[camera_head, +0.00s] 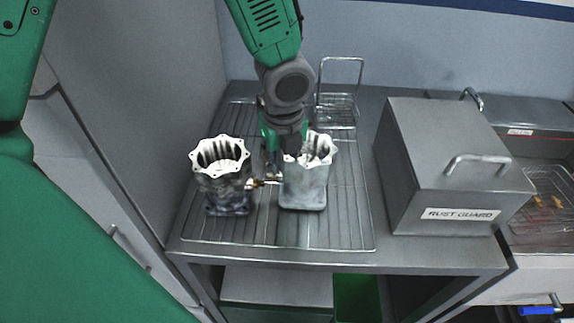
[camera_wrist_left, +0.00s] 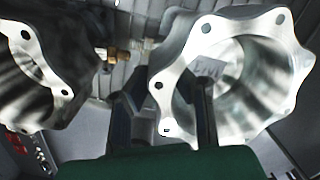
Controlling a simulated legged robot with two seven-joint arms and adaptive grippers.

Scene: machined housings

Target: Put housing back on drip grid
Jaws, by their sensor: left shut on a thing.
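Two machined metal housings with scalloped, bolt-holed rims are at the wire drip grid (camera_head: 275,237). The left housing (camera_head: 222,183) stands upright on the grid and looks darker and stained. The right housing (camera_head: 305,188) is upright over the grid, its base seeming to rest on it. My left gripper (camera_head: 285,155) comes down from above and is shut on the right housing's rim wall. In the left wrist view, its fingers (camera_wrist_left: 168,110) straddle that wall, one inside the bore of the right housing (camera_wrist_left: 250,75). The left housing (camera_wrist_left: 35,70) is beside it. My right gripper is not in view.
A steel box labelled RUST GUARD (camera_head: 440,165) stands right of the grid. A wire rack (camera_head: 338,105) is behind the housings. A brass fitting (camera_head: 255,183) shows between them. The grid's front strip is clear. A basin with a mesh basket (camera_head: 548,195) lies far right.

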